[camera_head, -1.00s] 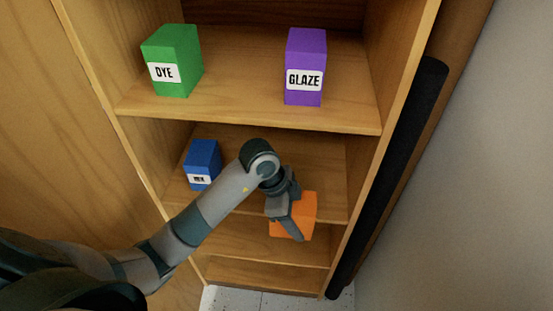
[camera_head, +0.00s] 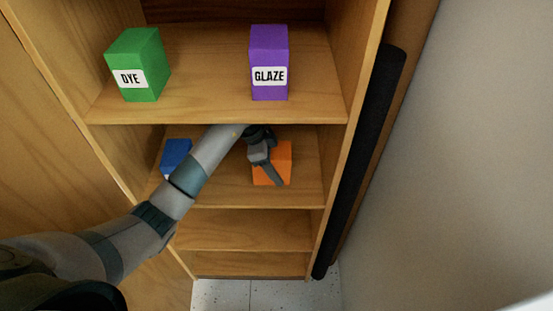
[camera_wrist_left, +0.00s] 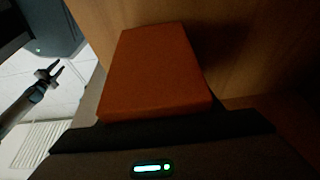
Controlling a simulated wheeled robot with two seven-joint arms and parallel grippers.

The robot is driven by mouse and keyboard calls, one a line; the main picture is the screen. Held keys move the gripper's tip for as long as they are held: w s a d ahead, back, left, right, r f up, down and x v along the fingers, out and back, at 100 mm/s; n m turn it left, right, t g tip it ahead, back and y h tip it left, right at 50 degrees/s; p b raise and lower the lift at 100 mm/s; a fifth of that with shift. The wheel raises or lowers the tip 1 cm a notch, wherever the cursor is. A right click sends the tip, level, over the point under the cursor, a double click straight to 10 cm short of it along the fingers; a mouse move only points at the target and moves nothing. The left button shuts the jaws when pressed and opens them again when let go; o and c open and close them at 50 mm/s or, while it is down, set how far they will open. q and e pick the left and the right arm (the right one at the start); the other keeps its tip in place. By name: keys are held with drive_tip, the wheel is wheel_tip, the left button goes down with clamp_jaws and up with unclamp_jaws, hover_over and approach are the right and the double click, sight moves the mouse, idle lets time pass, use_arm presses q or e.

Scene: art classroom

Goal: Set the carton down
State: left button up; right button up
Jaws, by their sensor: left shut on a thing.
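The orange carton (camera_head: 284,158) is in my left gripper (camera_head: 270,168), in the right half of the middle shelf space, below the purple box. The gripper is shut on it, and one dark finger lies across its near side. In the left wrist view the carton (camera_wrist_left: 160,70) fills the middle, seen dim and close in front of the wrist. Whether its underside touches the shelf board is hard to tell. My right gripper (camera_wrist_left: 50,75) shows at the left of the left wrist view, with its fingers apart and empty.
A blue box (camera_head: 175,153) stands left on the same middle shelf (camera_head: 230,193), partly behind my left forearm. On the shelf above stand a green DYE box (camera_head: 148,55) and a purple GLAZE box (camera_head: 268,45). The lower shelf (camera_head: 250,230) looks empty.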

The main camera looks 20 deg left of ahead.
use_arm(q)
drive_tip(key=shift+w+r, duration=0.1)
drive_tip(key=shift+w, duration=0.05)
drive_tip(key=shift+w, duration=0.25)
drive_tip(key=shift+w+a+f+p, duration=0.15)
drive_tip(key=shift+w+p, duration=0.1)
drive_tip(key=shift+w, duration=0.2)
drive_tip(key=shift+w+a+f+p, duration=0.1)
drive_tip(key=shift+w+a+p, duration=0.15)
drive_tip(key=shift+w, duration=0.25)
drive_tip(key=shift+w+a+f+p, duration=0.1)
drive_tip(key=shift+w+p, duration=0.15)
drive_tip(key=shift+w, duration=0.2)
drive_tip(key=shift+f, duration=0.4)
drive_tip(key=o, duration=1.5)
drive_tip(key=shift+f, duration=0.15)
drive_tip(key=shift+c, duration=0.2)
